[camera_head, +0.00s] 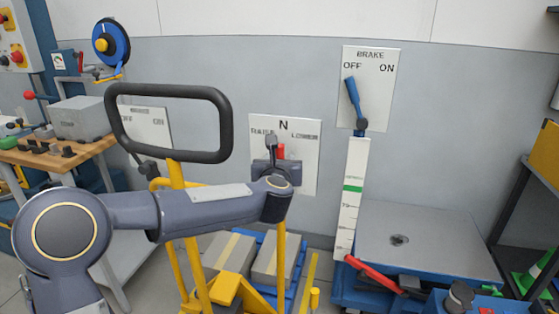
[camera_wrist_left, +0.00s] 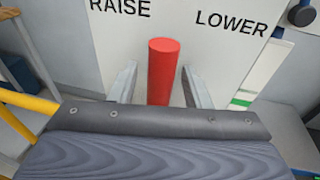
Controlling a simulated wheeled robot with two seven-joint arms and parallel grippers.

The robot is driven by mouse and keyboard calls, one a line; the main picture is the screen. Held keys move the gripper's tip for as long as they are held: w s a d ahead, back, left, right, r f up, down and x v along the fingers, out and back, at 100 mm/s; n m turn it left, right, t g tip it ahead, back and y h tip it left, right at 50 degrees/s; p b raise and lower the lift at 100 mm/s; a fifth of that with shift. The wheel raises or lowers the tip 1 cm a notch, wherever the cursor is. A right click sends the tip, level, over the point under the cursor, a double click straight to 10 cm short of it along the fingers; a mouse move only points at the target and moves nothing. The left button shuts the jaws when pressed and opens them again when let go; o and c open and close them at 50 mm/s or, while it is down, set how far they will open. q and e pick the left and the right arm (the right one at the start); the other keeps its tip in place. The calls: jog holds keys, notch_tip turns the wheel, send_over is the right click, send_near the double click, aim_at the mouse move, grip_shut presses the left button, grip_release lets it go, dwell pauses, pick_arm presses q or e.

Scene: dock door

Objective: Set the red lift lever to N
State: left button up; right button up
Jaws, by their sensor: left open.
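The red lift lever (camera_head: 281,151) stands in front of a white wall panel (camera_head: 308,158) marked N at the top, RAISE at left and LOWER at right. In the head view its top shows below the N, and my gripper and wrist hide its lower part. In the left wrist view the lever (camera_wrist_left: 163,72) stands upright between the two labels. My left gripper (camera_wrist_left: 160,84) is open, with one finger on each side of the lever and a visible gap on both sides. My right gripper is not in view.
A blue brake lever (camera_head: 354,98) on its panel is at OFF. A cart's black handle (camera_head: 168,90) and yellow post stand near my left arm. A grey-topped blue platform (camera_head: 425,238) is at right, a wooden bench (camera_head: 85,151) at left.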

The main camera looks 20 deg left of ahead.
pick_arm(q)
jog(key=v, duration=0.7)
jog(key=shift+s, duration=0.3)
jog(key=shift+r, duration=0.1)
jog(key=s+d+r+m+h, duration=0.15)
jog(key=s+m+h, duration=0.4)
jog(key=m, duration=0.85)
jog(key=s+a+f+m+g+h, duration=0.1)
jog(key=s+a+f+m+g, duration=0.15)
jog(key=s+f+m, duration=0.5)
jog(key=s+a+f+m+g+p, duration=0.1)
jog(key=s+f+m+g, duration=0.3)
jog(key=s+m, duration=0.6)
jog(key=s+a+f+m+g+h, duration=0.1)
jog(key=s+f+m+g, duration=0.4)
jog(key=s, duration=0.6)
notch_tip(320, 180, up, 18)
jog(key=t+p, duration=0.1)
jog(key=p, duration=1.8)
jog(key=shift+a+r, duration=0.2)
jog(key=shift+r, duration=0.05)
